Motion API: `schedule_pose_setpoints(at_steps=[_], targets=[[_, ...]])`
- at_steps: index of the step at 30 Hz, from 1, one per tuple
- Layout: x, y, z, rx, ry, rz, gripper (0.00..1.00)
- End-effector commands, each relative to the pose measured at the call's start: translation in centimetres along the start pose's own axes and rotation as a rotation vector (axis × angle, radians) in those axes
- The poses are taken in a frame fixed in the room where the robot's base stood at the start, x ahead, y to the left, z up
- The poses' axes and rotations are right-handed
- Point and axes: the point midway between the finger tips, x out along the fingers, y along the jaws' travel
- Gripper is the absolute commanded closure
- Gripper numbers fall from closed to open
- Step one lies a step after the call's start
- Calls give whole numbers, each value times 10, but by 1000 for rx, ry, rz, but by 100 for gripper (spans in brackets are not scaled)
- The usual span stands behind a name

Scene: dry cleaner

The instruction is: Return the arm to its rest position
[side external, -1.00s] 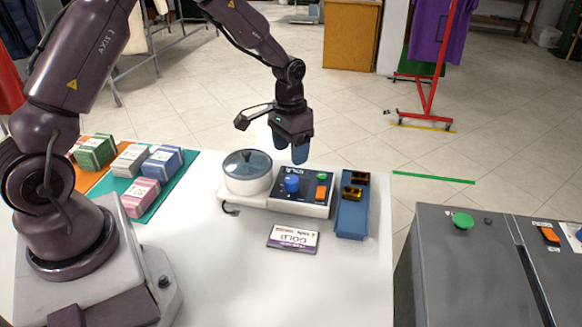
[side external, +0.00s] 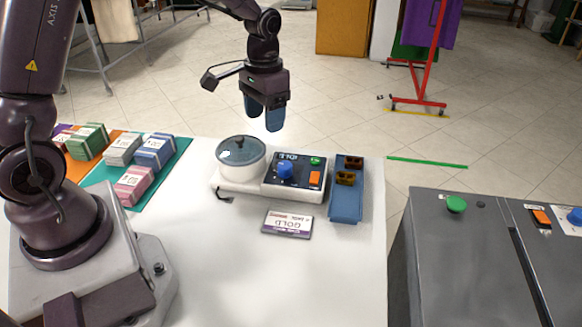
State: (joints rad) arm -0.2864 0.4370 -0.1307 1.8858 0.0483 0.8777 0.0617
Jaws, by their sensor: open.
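My gripper (side external: 264,118) hangs in the air above the far edge of the white table (side external: 235,275), fingers pointing down. Its two blue-grey fingers are apart, and nothing shows between them. Below it stands a white device with a round lidded pot (side external: 240,160) and a dark control panel (side external: 294,171). The gripper is clear of both.
A blue tray (side external: 345,207) with dark amber-tinted pieces stands right of the panel. A GOLD card (side external: 287,223) lies in front. Bundled stacks, such as a pink one (side external: 133,186), sit on coloured mats at left. A grey cabinet (side external: 470,265) stands at right. The table's front middle is clear.

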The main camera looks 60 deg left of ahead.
Motion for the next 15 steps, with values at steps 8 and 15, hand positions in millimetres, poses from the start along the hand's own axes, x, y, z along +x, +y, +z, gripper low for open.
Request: schedule_pose_setpoints(at_steps=[8, 15], targets=[[-72, 22, 79, -7, 132, -44, 39], [-110, 39, 146, 9, 302, -41, 39]])
